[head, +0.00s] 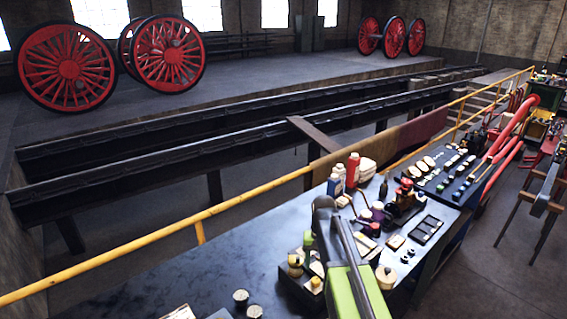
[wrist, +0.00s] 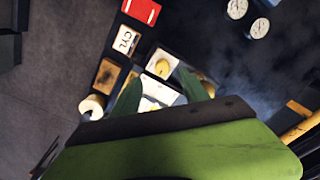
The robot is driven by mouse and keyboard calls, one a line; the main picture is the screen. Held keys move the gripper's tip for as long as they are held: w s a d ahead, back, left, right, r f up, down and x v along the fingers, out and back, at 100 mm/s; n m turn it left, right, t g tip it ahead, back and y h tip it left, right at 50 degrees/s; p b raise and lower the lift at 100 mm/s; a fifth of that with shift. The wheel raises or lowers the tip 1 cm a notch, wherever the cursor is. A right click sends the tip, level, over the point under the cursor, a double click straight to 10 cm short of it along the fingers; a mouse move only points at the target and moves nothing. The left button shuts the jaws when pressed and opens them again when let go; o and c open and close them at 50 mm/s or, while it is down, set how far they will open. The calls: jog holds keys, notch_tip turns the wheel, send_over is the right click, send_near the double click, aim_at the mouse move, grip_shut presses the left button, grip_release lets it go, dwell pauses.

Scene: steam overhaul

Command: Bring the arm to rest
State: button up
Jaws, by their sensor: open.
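My arm (head: 347,262), with grey and light green links, reaches over the dark workbench (head: 150,290) in the head view. In the wrist view my gripper (wrist: 160,84) shows as two dark green fingers, spread apart with a gap between them. No object is seen clamped in it. The fingers are over a dark tray with white and yellow pieces (wrist: 161,64). Whether they touch anything there I cannot tell. In the head view the fingertips are not clearly seen.
In the wrist view a red box (wrist: 141,11), a CYL card (wrist: 126,40) and a cream roll (wrist: 92,106) lie near the fingers. Two round gauges (wrist: 237,9) lie at upper right. Bottles (head: 335,184) crowd the bench beyond my arm. A yellow rail (head: 250,204) runs along the bench.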

jog(key=shift+n, duration=0.4)
jog(key=s+f+b, duration=0.2)
jog(key=f+b, duration=0.1)
jog(key=f, duration=0.1)
jog(key=s+f+b, duration=0.3)
jog(key=f, duration=0.1)
jog(key=s+f+b, duration=0.3)
jog(key=f, duration=0.2)
jog(key=shift+s+f, duration=0.1)
jog(key=shift+s, duration=0.15)
jog(key=s, duration=0.3)
jog(key=shift+s+a+f+n, duration=0.1)
jog(key=shift+s+f+n, duration=0.05)
jog(key=shift+s+n, duration=0.2)
jog(key=shift+s, duration=0.35)
jog(key=shift+w+n, duration=0.2)
jog(key=shift+n, duration=0.05)
